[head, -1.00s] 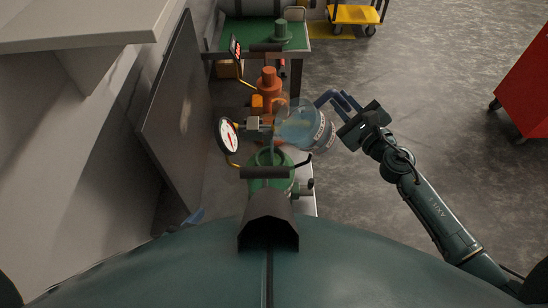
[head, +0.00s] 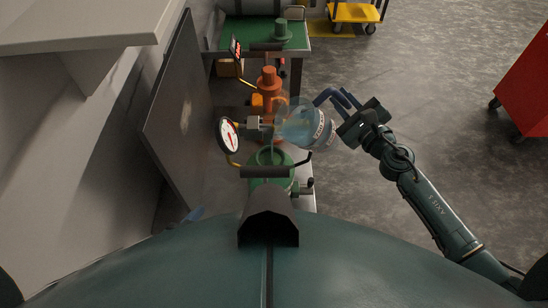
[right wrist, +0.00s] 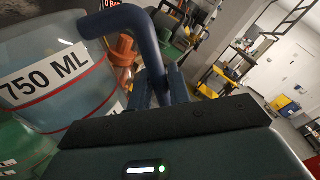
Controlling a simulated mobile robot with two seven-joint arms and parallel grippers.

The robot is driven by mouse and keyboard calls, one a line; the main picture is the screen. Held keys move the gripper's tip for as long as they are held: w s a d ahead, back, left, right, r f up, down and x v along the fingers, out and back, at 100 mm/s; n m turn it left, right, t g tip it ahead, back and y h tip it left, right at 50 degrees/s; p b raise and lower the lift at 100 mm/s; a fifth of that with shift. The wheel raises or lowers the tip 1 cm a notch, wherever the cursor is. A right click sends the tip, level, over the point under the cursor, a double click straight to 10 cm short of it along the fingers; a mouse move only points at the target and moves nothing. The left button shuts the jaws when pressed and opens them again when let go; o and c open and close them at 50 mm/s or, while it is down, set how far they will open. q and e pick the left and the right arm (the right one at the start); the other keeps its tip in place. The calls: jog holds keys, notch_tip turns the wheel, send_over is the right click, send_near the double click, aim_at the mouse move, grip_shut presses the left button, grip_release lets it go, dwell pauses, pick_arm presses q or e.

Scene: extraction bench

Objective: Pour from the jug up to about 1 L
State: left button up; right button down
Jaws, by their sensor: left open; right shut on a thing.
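The clear blue jug (head: 300,126) is held tilted, its mouth to the left, above the open green vessel (head: 262,184). A thin pale streak, seemingly liquid, runs from the jug's mouth into the vessel. Its label reading 750 ML shows in the right wrist view (right wrist: 45,75), with bluish liquid inside. My right gripper (head: 346,104) is shut on the jug's blue handle (right wrist: 150,45). The liquid level in the vessel cannot be read.
A round pressure gauge (head: 228,134) stands left of the jug's mouth. An orange vessel (head: 268,83) stands behind the jug. A grey upright panel (head: 175,110) bounds the left side. A red cabinet (head: 525,85) is far right; the floor between is clear.

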jog(key=shift+r, duration=0.25)
jog(key=shift+a+r+n+p, duration=0.15)
jog(key=shift+r+n+p, duration=0.25)
jog(key=shift+r+p, duration=0.2)
dwell(0.8)
jog(key=shift+s+a+r+n+p, duration=0.15)
jog(key=shift+r+n+p, duration=0.15)
jog(key=shift+r+p, duration=0.3)
jog(key=shift+a, duration=0.1)
dwell(0.7)
jog(key=shift+a+r+n+p, duration=0.1)
jog(key=shift+r+n+p, duration=0.2)
jog(key=shift+p, duration=0.15)
dwell(0.8)
